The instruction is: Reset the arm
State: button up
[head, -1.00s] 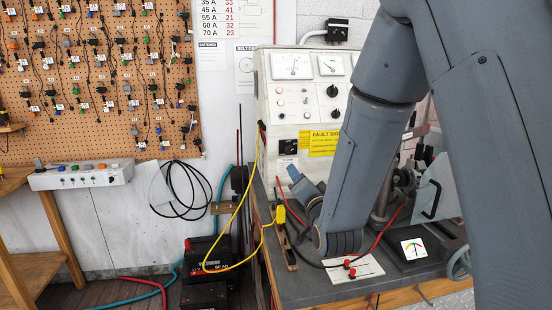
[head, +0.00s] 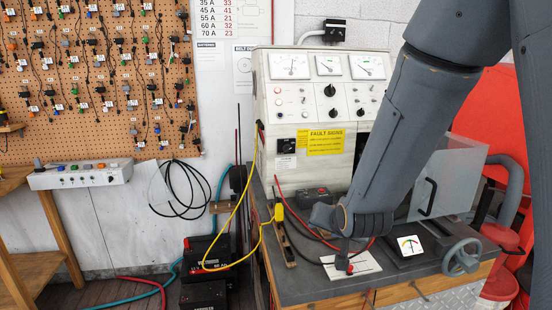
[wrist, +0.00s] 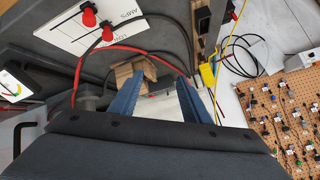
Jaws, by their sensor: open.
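My gripper shows in the wrist view (wrist: 158,84) with its two blue fingers apart and nothing between their tips. Behind the gap are a brown wooden piece and a pale surface, and I cannot tell how far off they are. In the head view my grey arm comes down from the upper right. Its wrist end is over the dark bench top (head: 300,285), in front of the test panel. The fingertips are not clear in that view.
The test panel (head: 315,95) with meters stands at the back of the bench. A white card (head: 358,266) with red plugs and leads lies near my wrist. A handwheel (head: 461,258) and a clear guard (head: 455,180) are to the right. Batteries (head: 205,258) stand left.

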jog(key=s+d+f+n+g, duration=0.1)
jog(key=s+d+n+g, duration=0.1)
jog(key=s, duration=0.9)
jog(key=s+d+f+n+g+h, duration=0.1)
jog(key=s+d+f+g, duration=0.1)
jog(key=s+d+g, duration=0.2)
jog(key=s+g, duration=0.3)
jog(key=s, duration=0.3)
jog(key=shift+s+d+f+n, duration=0.2)
jog(key=shift+s+n, duration=0.15)
jog(key=shift+n, duration=0.05)
jog(key=shift+c, duration=0.3)
